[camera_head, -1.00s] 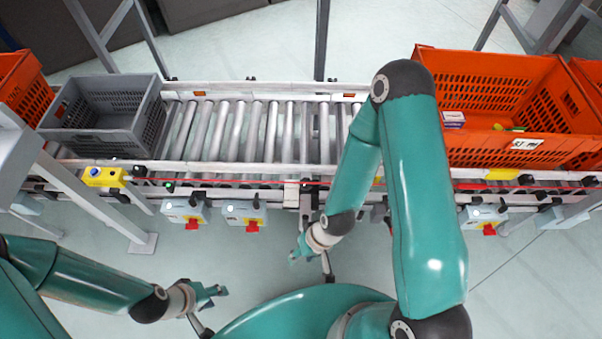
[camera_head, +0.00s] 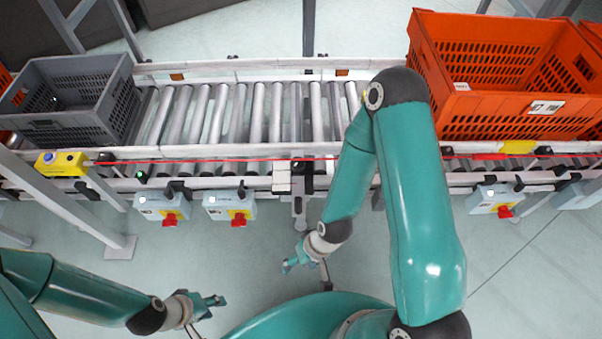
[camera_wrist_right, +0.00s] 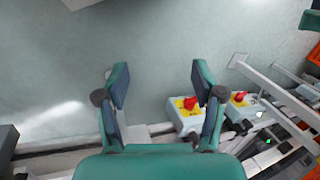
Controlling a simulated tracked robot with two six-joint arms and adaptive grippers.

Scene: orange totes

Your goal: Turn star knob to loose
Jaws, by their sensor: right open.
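Several small black knobs sit along the conveyor's near rail, one at the left (camera_head: 105,157) and one at the right (camera_head: 447,151). A bracket (camera_head: 298,182) with a dark part stands on the rail near the middle. The pieces are too small to tell which is the star knob. My right gripper (camera_head: 290,264) hangs over the floor in front of the rail, apart from it. In the right wrist view my right gripper (camera_wrist_right: 161,82) is open and empty. My left gripper (camera_head: 214,301) is low at the left, away from the conveyor; its finger gap is unclear.
A roller conveyor (camera_head: 240,112) crosses the view. It carries a grey tote (camera_head: 122,103) and an orange tote (camera_head: 480,104). Grey boxes with red switches (camera_head: 171,219) hang below the rail; two also show in the right wrist view (camera_wrist_right: 190,103). The floor before the rail is clear.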

